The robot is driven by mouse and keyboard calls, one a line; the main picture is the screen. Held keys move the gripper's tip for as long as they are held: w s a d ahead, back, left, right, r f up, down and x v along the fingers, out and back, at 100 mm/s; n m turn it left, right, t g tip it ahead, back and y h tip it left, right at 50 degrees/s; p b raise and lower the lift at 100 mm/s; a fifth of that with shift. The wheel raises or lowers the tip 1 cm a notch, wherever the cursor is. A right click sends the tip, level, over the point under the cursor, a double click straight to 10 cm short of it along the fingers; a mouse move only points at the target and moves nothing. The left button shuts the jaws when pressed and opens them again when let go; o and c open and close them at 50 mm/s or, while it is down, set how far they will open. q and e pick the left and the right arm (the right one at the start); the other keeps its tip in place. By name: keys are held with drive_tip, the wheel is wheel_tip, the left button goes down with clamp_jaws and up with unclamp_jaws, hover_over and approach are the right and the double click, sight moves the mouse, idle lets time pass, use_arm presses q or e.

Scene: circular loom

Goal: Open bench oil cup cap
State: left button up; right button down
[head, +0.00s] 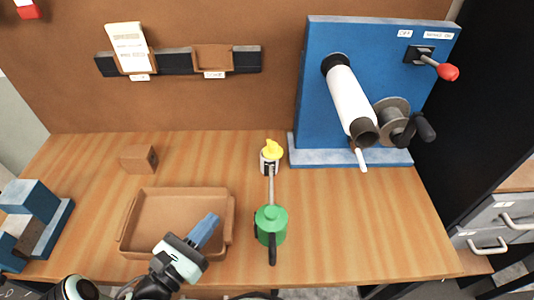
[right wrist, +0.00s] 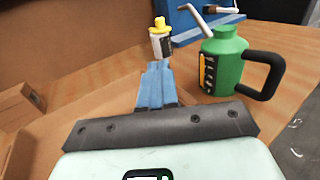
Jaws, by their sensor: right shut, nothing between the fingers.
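The bench oil cup (head: 269,166) is a small white cup with a dark label and a yellow cap (head: 272,149) on top. It stands upright near the back middle of the bench, and also shows in the right wrist view (right wrist: 161,44). The cap sits on the cup; I cannot tell if its lid is loose. My right gripper (head: 209,224) is shut and empty over the right part of the tan tray. In the right wrist view its blue fingers (right wrist: 155,72) are together, pointing towards the cup but apart from it. My left gripper is not in view.
A green oil can (head: 271,232) stands in front of the cup, its spout towards it and its dark handle nearer me. The tan tray (head: 124,232) lies at left. A blue winding machine (head: 318,100) stands behind right. A brown block (head: 139,159) is back left.

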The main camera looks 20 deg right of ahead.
sight(274, 151)
drive_tip(key=b+x, duration=0.1)
drive_tip(key=x, duration=2.1)
drive_tip(key=shift+w+d, duration=0.2)
drive_tip(key=shift+d, duration=0.1)
drive_tip(key=shift+s+d+r+p, duration=0.1)
drive_tip(key=shift+s+d+p, duration=0.15)
drive_tip(key=shift+p, duration=0.4)
drive_tip(key=shift+d, duration=0.2)
